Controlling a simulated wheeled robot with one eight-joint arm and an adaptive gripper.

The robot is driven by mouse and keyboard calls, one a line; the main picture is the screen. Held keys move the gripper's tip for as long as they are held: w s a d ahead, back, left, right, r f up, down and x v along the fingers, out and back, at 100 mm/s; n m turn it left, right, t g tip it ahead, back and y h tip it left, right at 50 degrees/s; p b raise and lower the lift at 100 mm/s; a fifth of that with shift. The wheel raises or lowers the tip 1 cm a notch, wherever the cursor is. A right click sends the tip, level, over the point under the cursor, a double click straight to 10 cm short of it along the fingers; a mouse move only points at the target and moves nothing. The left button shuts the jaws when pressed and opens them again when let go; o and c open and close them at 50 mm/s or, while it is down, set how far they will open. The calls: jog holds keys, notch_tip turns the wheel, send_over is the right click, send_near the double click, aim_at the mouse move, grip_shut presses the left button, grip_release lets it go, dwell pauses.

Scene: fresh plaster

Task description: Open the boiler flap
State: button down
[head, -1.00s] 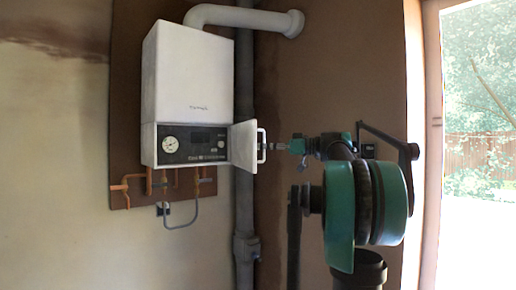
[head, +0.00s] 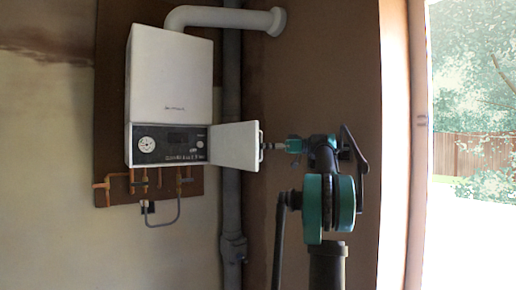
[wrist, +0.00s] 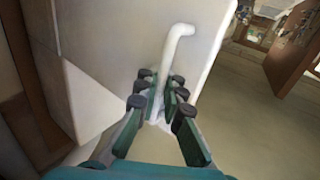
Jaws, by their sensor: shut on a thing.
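The white boiler (head: 170,75) hangs on a brown board on the wall. Its flap (head: 234,146) is at the lower right of the boiler and stands swung out to the right, baring the dark control panel (head: 168,145) with its round gauge. My gripper (head: 270,146) is at the flap's outer edge. In the wrist view my gripper (wrist: 162,98) has its fingers closed around the lower part of the white bar handle (wrist: 176,48) on the flap (wrist: 115,45). The finger pads partly hide the handle.
A grey vertical pipe (head: 231,200) runs behind the flap. A white flue pipe (head: 225,17) leaves the boiler top. Copper pipes (head: 145,180) hang below the boiler. A bright doorway (head: 470,200) is at the right.

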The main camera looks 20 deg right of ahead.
dwell(0.3)
jog(key=c, duration=1.9)
grip_release()
jog(key=shift+d, duration=0.1)
jog(key=shift+r, duration=5.05)
